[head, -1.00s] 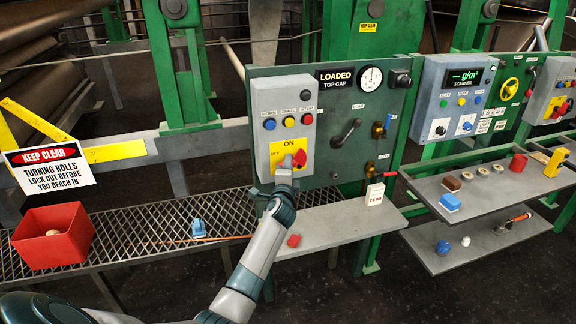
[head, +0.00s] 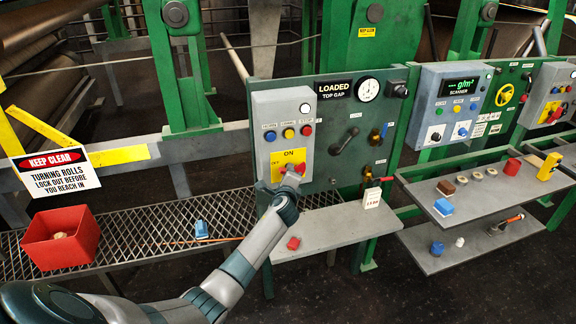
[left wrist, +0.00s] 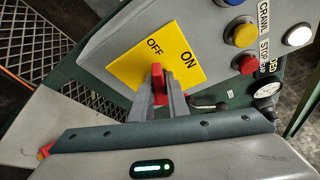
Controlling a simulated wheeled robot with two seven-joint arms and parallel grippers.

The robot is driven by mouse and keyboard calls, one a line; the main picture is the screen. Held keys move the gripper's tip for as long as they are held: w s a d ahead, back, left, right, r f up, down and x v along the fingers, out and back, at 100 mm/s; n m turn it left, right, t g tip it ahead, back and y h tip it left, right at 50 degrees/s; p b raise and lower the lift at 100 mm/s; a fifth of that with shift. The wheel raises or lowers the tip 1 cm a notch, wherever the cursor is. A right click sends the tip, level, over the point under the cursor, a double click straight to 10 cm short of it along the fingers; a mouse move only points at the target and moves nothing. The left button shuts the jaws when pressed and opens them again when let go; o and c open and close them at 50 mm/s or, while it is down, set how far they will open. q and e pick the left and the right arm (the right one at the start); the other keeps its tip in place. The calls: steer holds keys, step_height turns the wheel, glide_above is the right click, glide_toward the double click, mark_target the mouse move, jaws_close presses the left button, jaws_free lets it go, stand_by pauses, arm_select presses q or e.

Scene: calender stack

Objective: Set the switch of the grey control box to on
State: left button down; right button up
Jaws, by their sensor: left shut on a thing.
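The grey control box (head: 267,115) hangs at the left end of the green panel, with blue, yellow and red buttons. Below them is a yellow plate (head: 294,156) marked ON at the top and OFF at the left. In the left wrist view the red switch handle (left wrist: 158,80) stands between the fingers of my left gripper (left wrist: 160,97), which is shut on it. In the head view my left gripper (head: 290,180) covers most of the handle. I cannot tell exactly which mark the handle points to. My right gripper is out of view.
A grey shelf (head: 335,222) below the box holds a red block (head: 293,243) and a white card (head: 372,198). A red bin (head: 60,238) and a blue object (head: 201,229) sit on the mesh walkway at left. A scanner box (head: 445,105) and shelves stand at right.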

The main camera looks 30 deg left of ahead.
arm_select(q)
steer(key=shift+r+m+g, duration=0.2)
steer(key=shift+m+g, duration=0.2)
steer(key=shift+m, duration=0.3)
steer(key=m, duration=0.1)
steer(key=m+g, duration=0.1)
steer(key=shift+w+d+r+m+g+y+p, duration=0.1)
steer(key=shift+w+d+m+g+y+p, duration=0.1)
steer(key=shift+m+g+y+p, duration=0.15)
steer(key=m, duration=0.1)
steer(key=m+g, duration=0.1)
steer(key=m+g+y, duration=0.1)
steer(key=shift+w+d+r+m, duration=0.1)
steer(key=shift+w+d+m, duration=0.15)
steer(key=shift+m, duration=0.1)
steer(key=shift+m+g+y, duration=0.35)
steer(key=shift+m+g, duration=0.1)
steer(key=shift+m, duration=0.25)
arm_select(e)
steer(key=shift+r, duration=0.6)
arm_select(q)
steer(key=c, duration=1.7)
jaws_free()
steer(key=shift+w, duration=0.1)
steer(key=shift+c, duration=0.2)
steer(key=shift+d, duration=0.15)
